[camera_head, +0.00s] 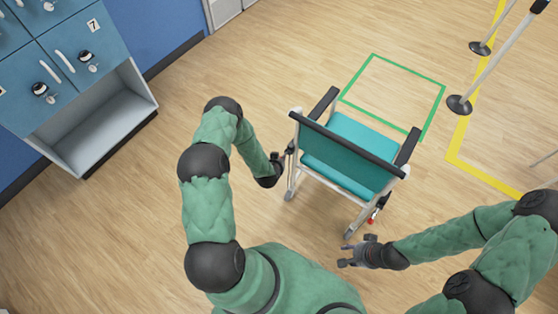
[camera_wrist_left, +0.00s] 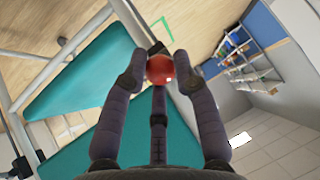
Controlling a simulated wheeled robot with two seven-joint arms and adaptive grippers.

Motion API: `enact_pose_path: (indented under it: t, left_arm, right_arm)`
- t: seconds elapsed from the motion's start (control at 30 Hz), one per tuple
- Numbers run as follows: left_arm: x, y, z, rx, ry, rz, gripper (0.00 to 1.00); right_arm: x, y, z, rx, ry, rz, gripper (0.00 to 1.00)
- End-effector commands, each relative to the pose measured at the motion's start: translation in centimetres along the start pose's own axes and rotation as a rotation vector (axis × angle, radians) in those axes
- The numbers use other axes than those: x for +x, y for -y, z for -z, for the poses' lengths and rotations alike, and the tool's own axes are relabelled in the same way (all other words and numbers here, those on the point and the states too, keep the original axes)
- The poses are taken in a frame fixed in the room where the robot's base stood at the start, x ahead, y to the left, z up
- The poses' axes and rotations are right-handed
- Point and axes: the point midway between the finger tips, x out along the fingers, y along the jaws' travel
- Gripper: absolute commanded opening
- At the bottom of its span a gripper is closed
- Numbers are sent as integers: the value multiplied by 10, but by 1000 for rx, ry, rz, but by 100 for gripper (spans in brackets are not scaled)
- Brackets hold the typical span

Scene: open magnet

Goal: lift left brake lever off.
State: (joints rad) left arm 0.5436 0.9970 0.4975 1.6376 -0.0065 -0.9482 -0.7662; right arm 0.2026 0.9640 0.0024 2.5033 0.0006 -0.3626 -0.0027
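A teal wheelchair (camera_head: 350,150) with black armrests stands on the wooden floor. My left gripper (camera_head: 284,157) is beside its left side, and the chair's frame partly hides the fingertips. In the left wrist view, the red knob of the left brake lever (camera_wrist_left: 160,69) sits between the fingertips of my left gripper (camera_wrist_left: 160,75). The fingers close in around the knob and appear to touch it; the lever's shaft is hidden. A red part (camera_head: 371,220) shows low on the chair's right side. My right gripper (camera_head: 357,251) is empty, with fingers spread, behind the chair's right rear.
A green outlined square (camera_head: 397,92) is marked on the floor in front of the chair. Barrier posts (camera_head: 459,104) and a yellow floor line (camera_head: 455,140) lie to the right. Blue lockers (camera_head: 65,60) stand at the left. The floor between lockers and chair is clear.

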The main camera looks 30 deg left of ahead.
Motion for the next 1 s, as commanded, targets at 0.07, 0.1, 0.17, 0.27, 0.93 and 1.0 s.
enact_pose_path:
  t: [0.07, 0.1, 0.17, 0.27, 0.93, 1.0]
  left_arm:
    - [0, 1, 3, 2, -6, 2, 52]
    - [0, 1, 3, 1, -6, 2, 52]
    - [0, 1, 2, 1, -5, 2, 52]
    - [0, 1, 2, 1, -3, 1, 52]
    - [-73, 1, 2, 0, -2, 1, 52]
    - [-85, 1, 2, 1, -3, 1, 52]
  right_arm:
    - [0, 0, 0, 0, 0, 0, 40]
    - [0, 0, 0, 0, 0, 0, 40]
    - [0, 0, 0, 0, 0, 0, 40]
    - [0, 0, 0, 0, 0, 0, 40]
    - [0, 0, 0, 0, 0, 0, 40]
    - [0, 0, 0, 0, 0, 0, 40]
